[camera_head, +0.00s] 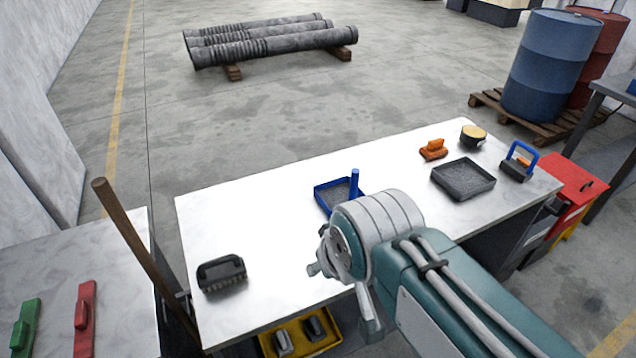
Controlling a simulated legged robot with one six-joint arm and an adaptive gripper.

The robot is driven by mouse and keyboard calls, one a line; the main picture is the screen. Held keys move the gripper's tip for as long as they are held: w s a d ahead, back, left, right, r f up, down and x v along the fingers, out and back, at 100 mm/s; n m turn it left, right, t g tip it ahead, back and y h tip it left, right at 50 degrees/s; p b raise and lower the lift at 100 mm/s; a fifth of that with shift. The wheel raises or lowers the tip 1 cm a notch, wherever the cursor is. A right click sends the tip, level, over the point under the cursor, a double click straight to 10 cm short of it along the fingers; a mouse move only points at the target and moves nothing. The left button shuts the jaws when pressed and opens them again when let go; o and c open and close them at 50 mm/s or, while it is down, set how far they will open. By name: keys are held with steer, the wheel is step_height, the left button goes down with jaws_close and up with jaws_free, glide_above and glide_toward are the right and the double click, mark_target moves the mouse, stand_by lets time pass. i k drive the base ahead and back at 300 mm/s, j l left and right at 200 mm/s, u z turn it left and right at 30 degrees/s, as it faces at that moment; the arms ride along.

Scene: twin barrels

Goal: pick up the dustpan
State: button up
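The dustpan (329,203) looks like a blue-rimmed pan with a speckled grey inside and an upright blue handle. It sits on the white table (265,215), near the middle of its far half. My arm covers its near right part. My gripper (342,290) is at the end of the grey and teal arm, above the table and nearer to me than the dustpan. It appears apart from the dustpan.
A black brush (221,273) lies at the table's left. A black tray (463,180), an orange brush (433,150), a round yellow-topped item (473,136) and a blue-handled brush (518,163) stand at the right. A brown pole (135,240) rises at the left edge. A yellow bin (300,334) sits below.

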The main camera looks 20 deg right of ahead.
mark_target(333, 193)
steer(key=z, duration=0.65)
steer(key=l+z, duration=0.85)
steer(key=i+l+z, duration=0.1)
steer(key=l+z, duration=0.2)
steer(key=z, duration=0.15)
steer(key=u, duration=1.9)
steer(key=i+l+u, duration=0.1)
steer(key=i, duration=0.5)
